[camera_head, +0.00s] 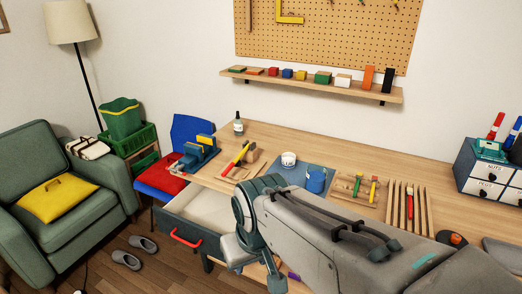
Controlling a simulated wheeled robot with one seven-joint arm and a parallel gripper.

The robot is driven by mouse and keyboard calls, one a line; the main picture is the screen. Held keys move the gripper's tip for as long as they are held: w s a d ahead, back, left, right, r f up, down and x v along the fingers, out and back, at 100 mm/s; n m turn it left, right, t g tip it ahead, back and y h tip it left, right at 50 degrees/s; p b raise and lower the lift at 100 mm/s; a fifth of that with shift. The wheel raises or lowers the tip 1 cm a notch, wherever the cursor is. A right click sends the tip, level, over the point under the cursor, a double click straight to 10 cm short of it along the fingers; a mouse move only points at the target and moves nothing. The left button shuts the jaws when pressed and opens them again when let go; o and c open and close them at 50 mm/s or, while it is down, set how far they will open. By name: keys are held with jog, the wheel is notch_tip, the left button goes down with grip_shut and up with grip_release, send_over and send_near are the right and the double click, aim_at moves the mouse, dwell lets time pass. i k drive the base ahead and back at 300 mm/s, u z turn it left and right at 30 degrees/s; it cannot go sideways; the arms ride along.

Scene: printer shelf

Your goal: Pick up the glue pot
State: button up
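I cannot tell for sure which of these is the glue pot. My grey and teal arm crosses the front of the bench from the lower right, its elbow just in front of the mat.
A blue vise (196,155) sits at the bench's left end. A hammer (235,160), tool racks and a drawer box (490,175) also stand on the bench. An open drawer (205,212) juts out at the front. A shelf of coloured blocks (310,84) hangs above.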

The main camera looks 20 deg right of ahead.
aim_at(288, 158)
jog(key=z, duration=0.3)
jog(key=i, duration=0.7)
jog(key=z, duration=1.1)
jog(key=i, duration=0.45)
jog(key=z, duration=0.4)
